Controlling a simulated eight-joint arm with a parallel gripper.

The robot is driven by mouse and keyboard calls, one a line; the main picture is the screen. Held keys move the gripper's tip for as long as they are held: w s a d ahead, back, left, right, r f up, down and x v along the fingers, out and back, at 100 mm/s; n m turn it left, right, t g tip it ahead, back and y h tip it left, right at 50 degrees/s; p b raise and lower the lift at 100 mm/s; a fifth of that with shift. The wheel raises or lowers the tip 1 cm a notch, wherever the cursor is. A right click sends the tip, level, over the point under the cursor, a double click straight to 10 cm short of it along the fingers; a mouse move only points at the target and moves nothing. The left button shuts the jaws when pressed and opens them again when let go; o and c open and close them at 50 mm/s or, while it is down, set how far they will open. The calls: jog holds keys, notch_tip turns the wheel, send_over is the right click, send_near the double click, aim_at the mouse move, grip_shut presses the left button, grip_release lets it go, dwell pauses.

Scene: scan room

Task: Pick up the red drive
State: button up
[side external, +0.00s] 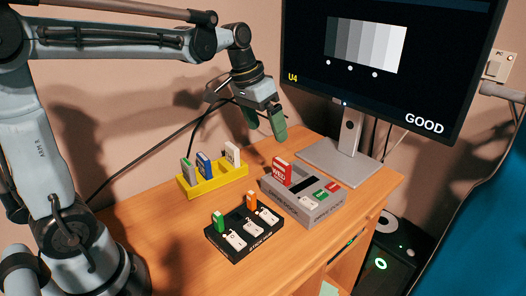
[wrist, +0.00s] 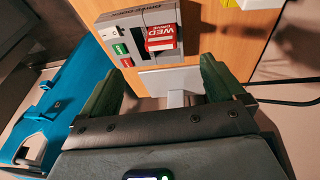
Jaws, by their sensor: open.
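The red drive (side external: 282,171) stands upright in the back part of a grey device (side external: 318,214) on the desk.
A yellow rack (side external: 212,181) holds blue, white and grey-green drives. A black dock (side external: 243,236) holds a green and an orange drive. A monitor (side external: 400,60) on a grey stand (side external: 340,162) rises behind the grey device. Bare desk lies at front left.

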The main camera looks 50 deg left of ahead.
aim_at(279, 161)
jog(key=x, duration=1.2)
jog(key=shift+w+a+f, duration=0.1)
jog(key=shift+w+f, duration=0.05)
jog(key=shift+w, duration=0.2)
jog(key=c, duration=1.2)
